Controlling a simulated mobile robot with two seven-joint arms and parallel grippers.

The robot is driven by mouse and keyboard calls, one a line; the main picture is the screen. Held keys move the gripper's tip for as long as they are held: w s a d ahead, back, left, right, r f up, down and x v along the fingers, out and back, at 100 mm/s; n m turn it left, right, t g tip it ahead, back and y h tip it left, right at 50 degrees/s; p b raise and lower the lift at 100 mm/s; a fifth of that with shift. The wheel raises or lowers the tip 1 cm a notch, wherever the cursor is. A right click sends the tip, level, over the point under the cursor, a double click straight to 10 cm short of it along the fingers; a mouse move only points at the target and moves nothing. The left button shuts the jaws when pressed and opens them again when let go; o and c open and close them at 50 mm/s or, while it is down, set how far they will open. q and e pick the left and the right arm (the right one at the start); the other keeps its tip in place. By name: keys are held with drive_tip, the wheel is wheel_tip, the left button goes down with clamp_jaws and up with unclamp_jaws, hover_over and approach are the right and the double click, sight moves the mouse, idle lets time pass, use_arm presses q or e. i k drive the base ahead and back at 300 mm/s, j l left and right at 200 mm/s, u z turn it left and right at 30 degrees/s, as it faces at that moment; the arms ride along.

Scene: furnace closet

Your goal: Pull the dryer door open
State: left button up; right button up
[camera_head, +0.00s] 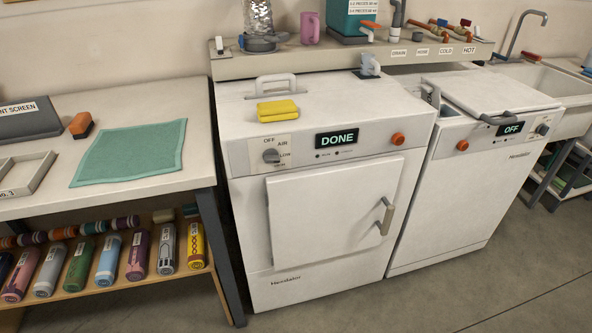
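A grey bar handle (387,215) stands upright on the right side of the door. Neither of my grippers shows in this view. Nothing covers the door or its handle.
A washer (462,195) with display "OFF" stands close on the dryer's right. A table (145,182) with a green cloth (130,153) stands at left, its dark leg (221,258) near the dryer. A yellow sponge (277,110) lies on the dryer. The floor (430,297) in front is clear.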

sight(319, 213)
drive_tip(key=k+j+z, duration=0.1)
drive_tip(key=j, duration=0.25)
drive_tip(key=k+j, duration=0.15)
drive_tip(key=j, duration=0.2)
drive_tip(key=k+j+z, duration=0.15)
drive_tip(key=j, duration=0.2)
drive_tip(key=k+j, duration=0.15)
drive_tip(key=j, duration=0.2)
drive_tip(key=z, duration=0.05)
